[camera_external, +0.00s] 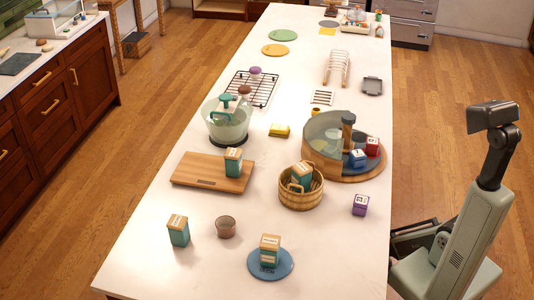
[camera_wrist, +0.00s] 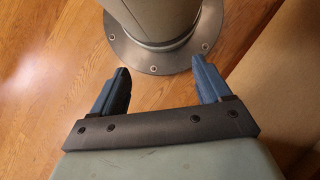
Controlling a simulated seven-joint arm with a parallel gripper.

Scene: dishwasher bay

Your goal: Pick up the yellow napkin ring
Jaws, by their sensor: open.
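A small yellow ring (camera_external: 315,111), which looks like the napkin ring, sits on the white countertop in the external view. It is near the middle of the counter, just behind the round wooden container with the glass dome. It is too small there to make out detail. My gripper (camera_wrist: 158,67) shows in the wrist view with its two blue fingers wide apart and nothing between them. It is over the wood floor beside my base, away from the counter. The ring is not in the wrist view.
The counter (camera_external: 340,235) is crowded: a glass bowl (camera_external: 226,124), yellow block (camera_external: 279,130), domed wooden container (camera_external: 322,160), wire rack (camera_external: 251,88), cutting board (camera_external: 212,174) and wooden bucket (camera_external: 301,196). A purple box (camera_external: 360,205) stands near the right edge. Bare counter lies at front right.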

